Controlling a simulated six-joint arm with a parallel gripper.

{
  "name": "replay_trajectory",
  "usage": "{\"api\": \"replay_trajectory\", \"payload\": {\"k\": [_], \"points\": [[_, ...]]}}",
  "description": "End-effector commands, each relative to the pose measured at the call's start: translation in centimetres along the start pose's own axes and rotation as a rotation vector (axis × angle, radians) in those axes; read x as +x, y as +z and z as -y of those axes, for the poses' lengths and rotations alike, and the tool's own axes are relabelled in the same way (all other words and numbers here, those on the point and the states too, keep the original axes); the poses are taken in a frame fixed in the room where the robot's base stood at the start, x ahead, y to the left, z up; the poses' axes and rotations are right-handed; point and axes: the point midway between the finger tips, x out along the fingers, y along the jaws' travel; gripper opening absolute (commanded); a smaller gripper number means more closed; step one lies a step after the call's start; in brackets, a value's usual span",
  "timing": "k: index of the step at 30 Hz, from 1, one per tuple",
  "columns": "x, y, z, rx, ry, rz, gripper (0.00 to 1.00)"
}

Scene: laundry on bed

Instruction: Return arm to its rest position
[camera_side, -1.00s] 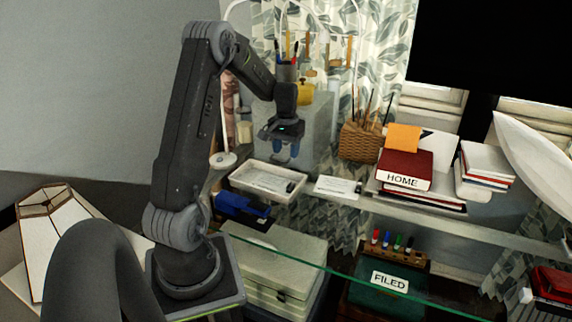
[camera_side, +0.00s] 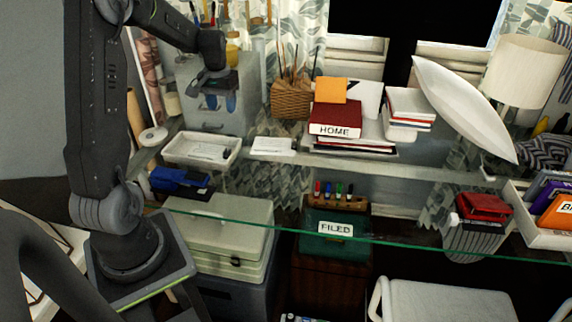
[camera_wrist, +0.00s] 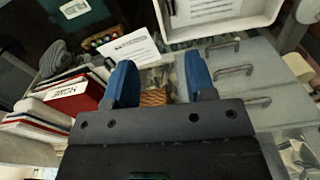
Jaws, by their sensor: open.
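My gripper (camera_side: 217,103) hangs from my raised, bent arm in the side view, fingers down and apart, with nothing between them. It is above the glass shelf, over the white tray (camera_side: 170,160) and in front of the grey cabinet. In the wrist view my gripper (camera_wrist: 160,65) shows two blue fingers spread apart and empty. The white tray (camera_wrist: 278,14) is at the top right there, apart from the fingers.
A white card (camera_side: 272,146), wicker basket (camera_side: 291,100) and red HOME book (camera_side: 336,117) stand right of the tray. The grey cabinet (camera_side: 238,85) is close behind my gripper.

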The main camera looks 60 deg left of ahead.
Motion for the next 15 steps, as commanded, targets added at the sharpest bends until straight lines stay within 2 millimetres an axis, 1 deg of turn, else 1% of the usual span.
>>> {"api": "replay_trajectory", "payload": {"k": [1, 2, 3, 5, 6, 8, 9, 10, 11, 12, 14, 15], "points": [[-1.8, 1.1, -2.3, 0.043, 0.0, -0.031, 0.5], [-2.8, 1.8, -3.5, 0.068, 0.0, -0.049, 0.5], [-4.0, 3.0, -5.3, 0.104, 0.002, -0.073, 0.5], [-5.9, 5.1, -7.8, 0.16, 0.007, -0.112, 0.5], [-6.9, 6.6, -9.3, 0.196, 0.012, -0.136, 0.5], [-8.3, 9.1, -11.3, 0.249, 0.021, -0.172, 0.5], [-9.1, 10.8, -12.5, 0.286, 0.029, -0.196, 0.5], [-9.7, 12.1, -13.2, 0.313, 0.036, -0.215, 0.5], [-10.2, 13.5, -14.0, 0.339, 0.043, -0.232, 0.5], [-10.7, 15.3, -14.8, 0.374, 0.054, -0.255, 0.5], [-11.4, 18.0, -15.8, 0.426, 0.072, -0.291, 0.5], [-11.8, 19.9, -16.3, 0.461, 0.086, -0.314, 0.5]]}}
